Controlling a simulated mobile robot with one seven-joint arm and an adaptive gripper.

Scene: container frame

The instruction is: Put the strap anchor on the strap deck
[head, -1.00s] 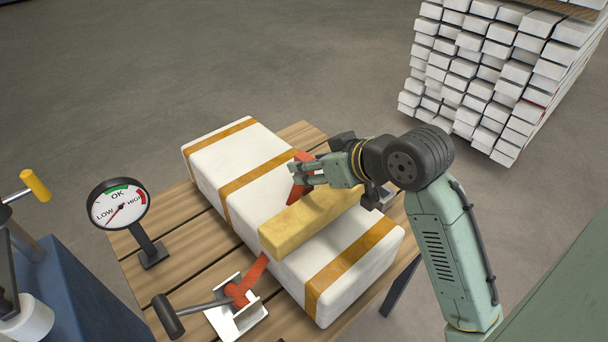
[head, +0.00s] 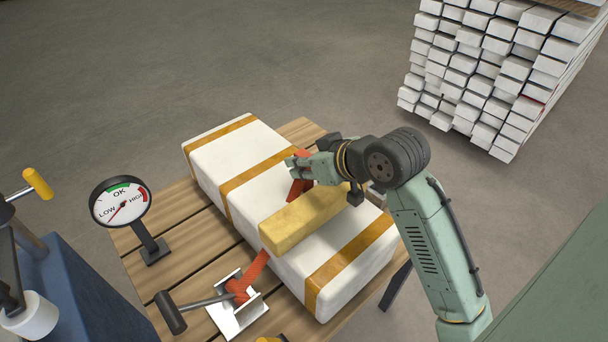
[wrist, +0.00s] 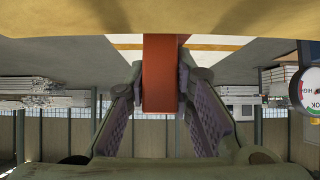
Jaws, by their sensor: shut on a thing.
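More red strap (head: 256,268) runs from the block's near end down to a metal ratchet (head: 236,318). The slatted wooden deck (head: 190,235) lies under the bale.
A dial gauge (head: 121,202) stands on the deck at left. The ratchet's dark-ended handle (head: 170,312) sticks out left. A blue machine with a yellow-tipped lever (head: 38,184) is at the left edge. Stacked white bars (head: 490,75) stand at back right; the floor between is clear.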

